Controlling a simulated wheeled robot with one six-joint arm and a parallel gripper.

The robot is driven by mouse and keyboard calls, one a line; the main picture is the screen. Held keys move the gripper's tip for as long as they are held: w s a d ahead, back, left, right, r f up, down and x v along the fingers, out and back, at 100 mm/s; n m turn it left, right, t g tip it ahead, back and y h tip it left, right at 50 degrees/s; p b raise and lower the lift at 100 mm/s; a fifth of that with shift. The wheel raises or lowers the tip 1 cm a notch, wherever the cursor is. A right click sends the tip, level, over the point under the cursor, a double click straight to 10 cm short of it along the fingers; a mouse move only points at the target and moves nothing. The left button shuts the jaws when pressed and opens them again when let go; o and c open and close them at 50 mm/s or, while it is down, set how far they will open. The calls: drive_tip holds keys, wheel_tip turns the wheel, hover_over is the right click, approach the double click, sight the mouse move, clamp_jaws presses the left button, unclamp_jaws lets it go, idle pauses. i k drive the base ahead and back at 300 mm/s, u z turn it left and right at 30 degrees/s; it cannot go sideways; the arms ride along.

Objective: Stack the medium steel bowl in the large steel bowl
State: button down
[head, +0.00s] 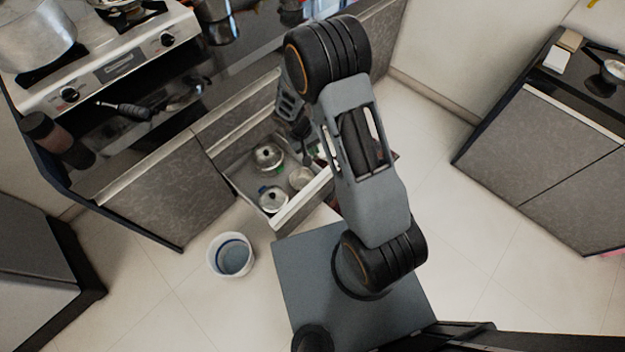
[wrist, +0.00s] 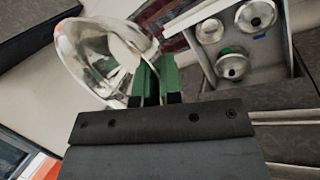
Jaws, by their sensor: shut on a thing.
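My gripper (wrist: 157,82) has green fingertips and is shut on the rim of a shiny steel bowl (wrist: 92,52) in the wrist view. The bowl is tilted, its open side turned toward the camera, and hangs to the left of the fingers. I take it for the medium steel bowl; its size is hard to judge. In the head view my arm hides the fingertips and the held bowl. I cannot make out the large steel bowl for certain in either view.
An open drawer (head: 291,223) holds several round steel items with knobs, which also show in the wrist view. A stove (head: 118,63) with a large pot (head: 35,35) stands at upper left. A white bucket (head: 231,256) stands on the floor. Another cabinet (head: 550,150) is at right.

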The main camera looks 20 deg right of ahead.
sight(302, 182)
drive_tip(key=z, duration=0.5)
drive_tip(key=k, duration=1.1)
drive_tip(key=z, duration=0.8)
drive_tip(key=i, duration=1.65)
drive_tip(key=u, duration=1.45)
drive_tip(key=i, duration=0.7)
drive_tip(key=u, duration=0.8)
